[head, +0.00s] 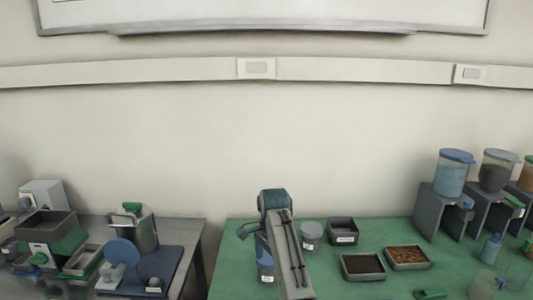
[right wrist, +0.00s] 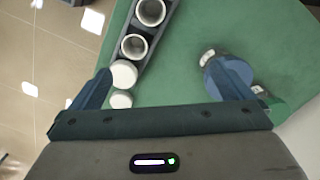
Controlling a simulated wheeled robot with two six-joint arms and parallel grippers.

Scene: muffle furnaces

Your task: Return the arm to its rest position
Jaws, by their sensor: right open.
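My right arm reaches up over the green table in the head view, with its dark blue wrist end (head: 275,200) highest. My right gripper (right wrist: 158,72) shows in the right wrist view with its two blue fingers wide apart. Nothing is held between them; green table surface lies below the gap. In the head view the arm hides part of the table and the fingers are hard to make out. My left gripper is not in view.
Dispensers (head: 450,205) stand at the right. A grey table (head: 185,232) with apparatus is at left. A blue-lidded container (right wrist: 226,76) is near the right finger.

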